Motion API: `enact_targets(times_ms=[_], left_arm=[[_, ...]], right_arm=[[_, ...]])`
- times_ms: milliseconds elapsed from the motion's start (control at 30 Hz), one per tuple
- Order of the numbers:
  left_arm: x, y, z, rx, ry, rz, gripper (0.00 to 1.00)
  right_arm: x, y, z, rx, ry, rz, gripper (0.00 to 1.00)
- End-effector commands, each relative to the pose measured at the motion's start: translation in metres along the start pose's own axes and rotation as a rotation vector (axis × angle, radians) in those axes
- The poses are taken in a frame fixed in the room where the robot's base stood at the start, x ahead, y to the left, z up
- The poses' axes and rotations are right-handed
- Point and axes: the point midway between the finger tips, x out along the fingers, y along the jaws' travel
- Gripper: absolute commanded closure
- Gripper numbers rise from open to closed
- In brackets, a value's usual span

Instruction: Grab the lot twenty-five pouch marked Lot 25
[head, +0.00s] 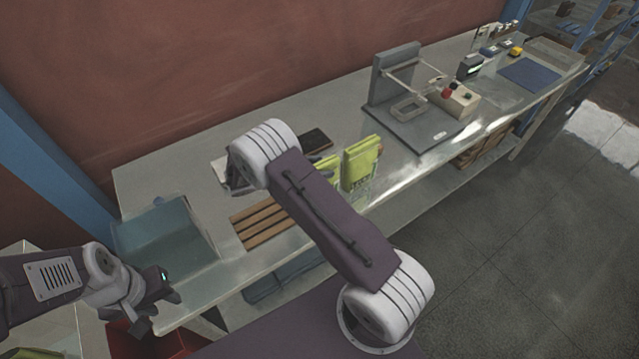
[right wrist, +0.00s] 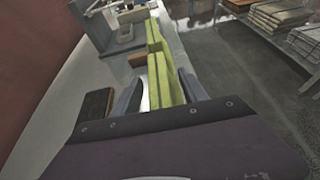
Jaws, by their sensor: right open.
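Two yellow-green pouches stand upright on the bench; one shows clearly in the head view (head: 360,164), and the other (head: 328,166) is partly behind my right arm. No lot number is readable, so I cannot tell which is Lot 25. In the right wrist view the pouches (right wrist: 161,68) stand in line ahead, the near one reaching between the fingers of my right gripper (right wrist: 160,85). That gripper is open; its fingers are apart, and contact is unclear. My arm hides it in the head view. My left gripper (head: 153,300) is open and empty at the bench's left front corner.
A wooden slatted rack (head: 262,224) lies left of the pouches, with a translucent blue bin (head: 165,240) further left. A dark flat block (head: 316,140) lies behind the pouches. A grey filler stand (head: 393,78) stands to the right. A red bin (head: 130,340) is below my left gripper.

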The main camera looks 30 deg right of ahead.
Motion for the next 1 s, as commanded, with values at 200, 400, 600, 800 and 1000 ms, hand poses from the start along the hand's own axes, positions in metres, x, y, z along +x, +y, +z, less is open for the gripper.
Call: enact_targets(times_ms=[200, 400, 600, 800, 1000], left_arm=[[-0.0001, 0.0, 0.0001, 0.0, 0.0, 0.0, 0.64], [-0.0001, 0.0, 0.0001, 0.0, 0.0, 0.0, 0.64], [-0.0001, 0.0, 0.0001, 0.0, 0.0, 0.0, 0.64], [-0.0001, 0.0, 0.0001, 0.0, 0.0, 0.0, 0.64], [-0.0001, 0.0, 0.0001, 0.0, 0.0, 0.0, 0.64]], right_arm=[[0.0031, 0.0001, -0.0011, 0.0, 0.001, 0.001, 0.49], [0.0028, 0.0001, -0.001, 0.0, 0.001, 0.001, 0.99], [0.0027, 0.0001, -0.0009, 0.0, 0.001, 0.001, 1.0], [0.0027, 0.0001, -0.001, 0.0, 0.001, 0.001, 1.0], [0.0027, 0.0, -0.001, 0.0, 0.001, 0.0, 1.0]])
